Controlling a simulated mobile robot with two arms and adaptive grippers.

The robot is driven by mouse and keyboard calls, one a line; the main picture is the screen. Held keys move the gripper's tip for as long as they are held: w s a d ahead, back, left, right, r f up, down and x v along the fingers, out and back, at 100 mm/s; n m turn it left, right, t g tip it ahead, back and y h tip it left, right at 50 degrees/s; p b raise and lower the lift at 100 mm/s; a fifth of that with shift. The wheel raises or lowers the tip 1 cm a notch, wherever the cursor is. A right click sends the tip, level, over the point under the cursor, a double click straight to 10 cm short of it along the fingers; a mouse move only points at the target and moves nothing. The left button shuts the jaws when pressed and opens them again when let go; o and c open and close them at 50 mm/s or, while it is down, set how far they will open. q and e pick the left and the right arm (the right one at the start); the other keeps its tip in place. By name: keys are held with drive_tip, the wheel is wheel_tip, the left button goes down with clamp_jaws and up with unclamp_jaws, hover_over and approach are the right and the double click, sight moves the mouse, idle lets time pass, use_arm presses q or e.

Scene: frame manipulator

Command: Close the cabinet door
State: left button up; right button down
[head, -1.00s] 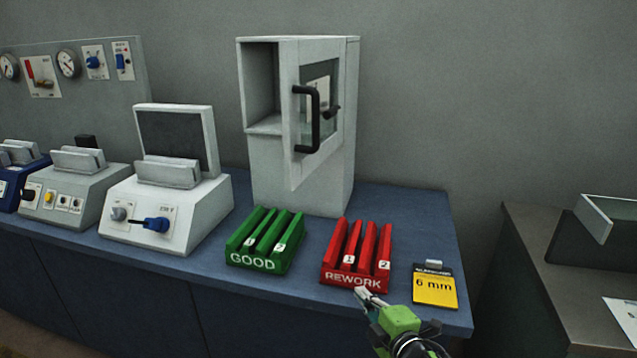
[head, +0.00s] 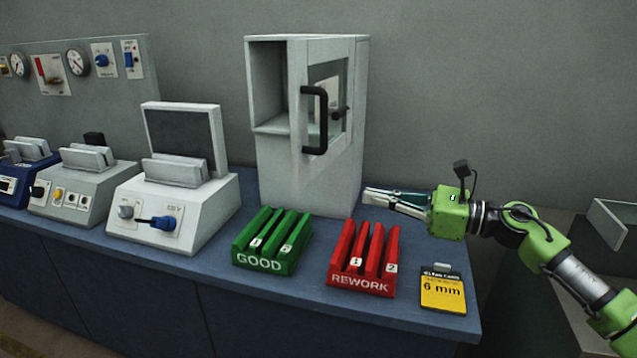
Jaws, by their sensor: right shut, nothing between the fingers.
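The white cabinet (head: 312,185) stands at the back of the blue bench. Its door (head: 301,130) is swung open toward me, with a glass window and a black handle (head: 321,120). The open compartment (head: 267,85) shows to the left of the door, with a shelf inside. My right gripper (head: 368,197) is shut and empty. It points left, to the right of the cabinet's lower part and above the rework rack, lower than the handle. I cannot tell whether its tips touch the cabinet. My left gripper is out of view.
A green GOOD rack (head: 270,243) and a red REWORK rack (head: 362,258) stand in front of the cabinet. White test devices (head: 172,215) stand at the left. A grey side table is at the far right.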

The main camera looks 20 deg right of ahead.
sight(305, 182)
drive_tip(key=p+x, duration=0.2)
drive_tip(key=x, duration=0.1)
drive_tip(key=p+x, duration=0.1)
drive_tip(key=x, duration=0.3)
drive_tip(key=p+x, duration=0.2)
drive_tip(key=x, duration=0.2)
drive_tip(key=shift+w+a+r+p, duration=0.15)
drive_tip(key=shift+a+r+p, duration=0.1)
drive_tip(key=shift+p, duration=0.1)
drive_tip(key=shift+w+a+f, duration=0.2)
drive_tip(key=shift+w+a, duration=0.25)
drive_tip(key=shift+w, duration=0.1)
